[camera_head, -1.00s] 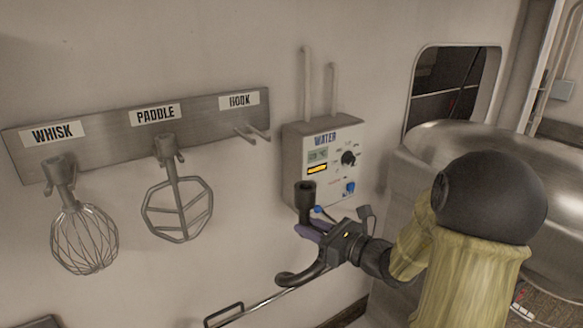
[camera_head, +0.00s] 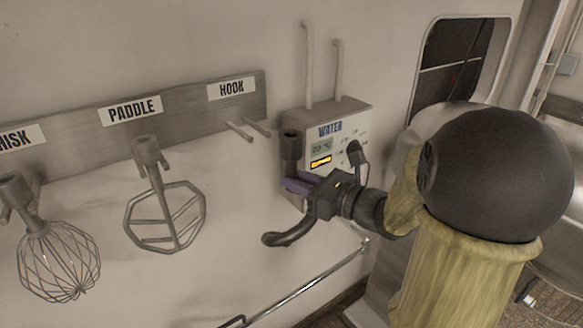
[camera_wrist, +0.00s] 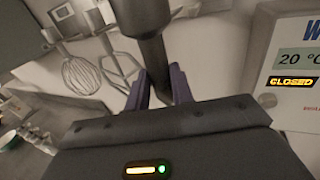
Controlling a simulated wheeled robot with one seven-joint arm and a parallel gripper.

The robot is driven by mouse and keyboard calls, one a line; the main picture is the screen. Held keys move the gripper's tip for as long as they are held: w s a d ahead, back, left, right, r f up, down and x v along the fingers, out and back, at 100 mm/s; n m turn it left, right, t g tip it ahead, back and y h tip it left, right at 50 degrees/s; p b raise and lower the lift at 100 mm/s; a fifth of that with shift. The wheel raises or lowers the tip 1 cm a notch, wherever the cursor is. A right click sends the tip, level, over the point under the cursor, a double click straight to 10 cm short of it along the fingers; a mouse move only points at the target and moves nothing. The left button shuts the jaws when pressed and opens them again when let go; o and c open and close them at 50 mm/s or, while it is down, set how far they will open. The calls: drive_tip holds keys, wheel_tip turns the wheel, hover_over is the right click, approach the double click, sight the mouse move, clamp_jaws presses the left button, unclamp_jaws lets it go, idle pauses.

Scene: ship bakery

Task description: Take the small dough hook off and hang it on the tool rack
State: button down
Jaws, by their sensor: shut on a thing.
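My gripper (camera_head: 300,186) is shut on the dough hook (camera_head: 291,146), a dark grey tool with a socket at the top and a curved end at the lower left. I hold it upright in the air, in front of the water box. In the wrist view the hook's shaft (camera_wrist: 154,55) stands between the purple fingers (camera_wrist: 160,90). The tool rack (camera_head: 185,107) is a metal strip on the wall. Its HOOK label (camera_head: 232,88) sits above two bare pegs (camera_head: 246,129), up and left of the held hook.
A whisk (camera_head: 58,262) and a paddle (camera_head: 165,215) hang on the rack to the left. The water box (camera_head: 335,120), with pipes above it, is close behind my gripper. A metal rail (camera_head: 320,275) runs below. The wall between paddle and hook is clear.

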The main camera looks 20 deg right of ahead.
drive_tip(key=shift+w+r, duration=0.15)
drive_tip(key=shift+w, duration=0.1)
idle(0.3)
drive_tip(key=shift+w+a, duration=0.15)
drive_tip(key=shift+w, duration=0.15)
drive_tip(key=w+a, duration=0.2)
drive_tip(key=w, duration=0.4)
drive_tip(key=shift+w+p, duration=0.35)
idle(0.4)
drive_tip(key=w+a+b, duration=0.1)
drive_tip(key=w+a, duration=0.1)
drive_tip(key=w, duration=0.5)
drive_tip(key=shift+w+a+b, duration=0.3)
drive_tip(key=shift+a+b, duration=0.05)
drive_tip(key=shift+b, duration=0.05)
idle(4.7)
